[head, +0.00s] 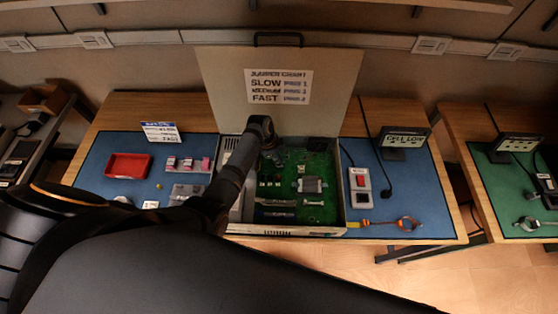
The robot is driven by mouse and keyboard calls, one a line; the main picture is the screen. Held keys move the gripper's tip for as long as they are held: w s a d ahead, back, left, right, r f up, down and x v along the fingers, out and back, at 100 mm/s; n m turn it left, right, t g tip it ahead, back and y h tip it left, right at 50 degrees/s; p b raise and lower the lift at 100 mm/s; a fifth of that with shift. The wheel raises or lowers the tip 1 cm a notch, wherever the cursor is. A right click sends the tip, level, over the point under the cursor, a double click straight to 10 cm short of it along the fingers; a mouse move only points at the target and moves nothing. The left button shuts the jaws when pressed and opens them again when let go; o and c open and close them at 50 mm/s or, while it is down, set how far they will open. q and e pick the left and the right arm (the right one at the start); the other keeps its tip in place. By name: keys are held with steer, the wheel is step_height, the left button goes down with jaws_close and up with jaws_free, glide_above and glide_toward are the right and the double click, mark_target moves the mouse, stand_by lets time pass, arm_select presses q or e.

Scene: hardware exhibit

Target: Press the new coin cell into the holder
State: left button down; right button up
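An open metal case (343,195) stands on the blue mat with its lid (222,75) raised behind it. Inside lies a green circuit board (318,170) with several parts on it, including a grey block (312,185). I cannot make out the coin cell or its holder for certain at this size. My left arm crosses the case's left side, and my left gripper (277,158) points down over the back left of the board. It is small and dark, so its fingers and anything between them cannot be told. My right gripper is not in view.
A red tray (128,166), small pink-marked boxes (187,164) and a sign (161,132) are on the left.

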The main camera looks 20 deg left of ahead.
arm_select(q)
steer(key=shift+s+f, duration=0.2)
steer(key=shift+f, duration=0.05)
stand_by(0.7)
steer(key=c, duration=2)
jaws_free()
steer(key=o, duration=0.6)
steer(key=shift+c, duration=0.2)
steer(key=shift+w, duration=0.1)
steer(key=o, duration=0.4)
steer(key=shift+w, duration=0.1)
steer(key=shift+c, duration=0.2)
steer(key=shift+r+p, duration=0.75)
steer(key=shift+p, duration=0.15)
